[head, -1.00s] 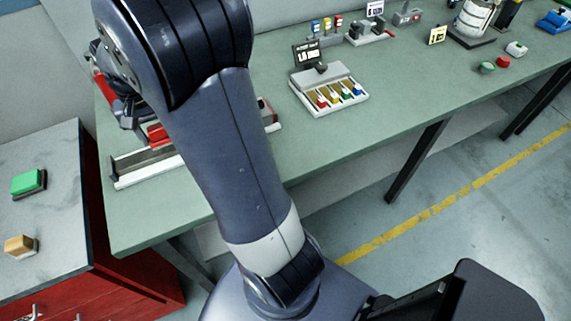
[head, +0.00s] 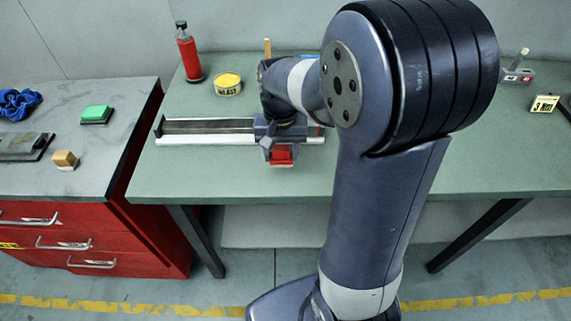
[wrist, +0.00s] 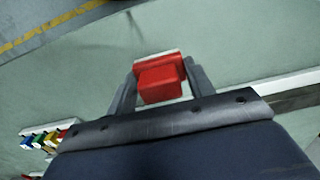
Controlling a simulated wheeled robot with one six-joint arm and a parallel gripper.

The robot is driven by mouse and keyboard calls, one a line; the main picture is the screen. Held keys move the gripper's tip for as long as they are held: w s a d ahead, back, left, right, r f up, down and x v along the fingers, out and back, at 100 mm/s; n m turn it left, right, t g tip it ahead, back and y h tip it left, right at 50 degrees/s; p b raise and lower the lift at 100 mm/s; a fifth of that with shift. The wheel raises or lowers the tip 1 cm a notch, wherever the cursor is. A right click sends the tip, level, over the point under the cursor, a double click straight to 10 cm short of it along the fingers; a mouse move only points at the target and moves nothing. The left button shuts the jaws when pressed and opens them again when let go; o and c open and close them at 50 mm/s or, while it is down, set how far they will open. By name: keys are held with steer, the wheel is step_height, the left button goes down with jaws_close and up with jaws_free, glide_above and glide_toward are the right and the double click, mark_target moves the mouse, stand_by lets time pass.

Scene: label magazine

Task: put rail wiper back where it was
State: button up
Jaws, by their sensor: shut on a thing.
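The rail wiper is a red block with a pale edge. In the wrist view the wiper (wrist: 160,80) sits between the two fingers of my gripper (wrist: 160,84), which is shut on it. In the head view the wiper (head: 281,155) shows just below my gripper (head: 281,140), at the front side of the rail (head: 205,133). The rail is a long dark and silver track lying on the green bench. I cannot tell whether the wiper touches the bench.
A red bottle (head: 188,55) and a yellow tin (head: 228,83) stand behind the rail. A grey-topped red cabinet (head: 85,150) at the left bears a green-topped block (head: 97,114), a tan block (head: 65,160) and a blue cloth (head: 18,103). Bare green bench (head: 200,180) lies in front of the rail.

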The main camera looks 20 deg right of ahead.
mark_target(281, 164)
steer(key=shift+f, duration=2.2)
steer(key=shift+f, duration=0.25)
steer(key=o, duration=0.9)
steer(key=shift+r, duration=0.1)
steer(key=shift+o, duration=0.2)
step_height(281, 164, up, 12)
steer(key=shift+r, duration=0.15)
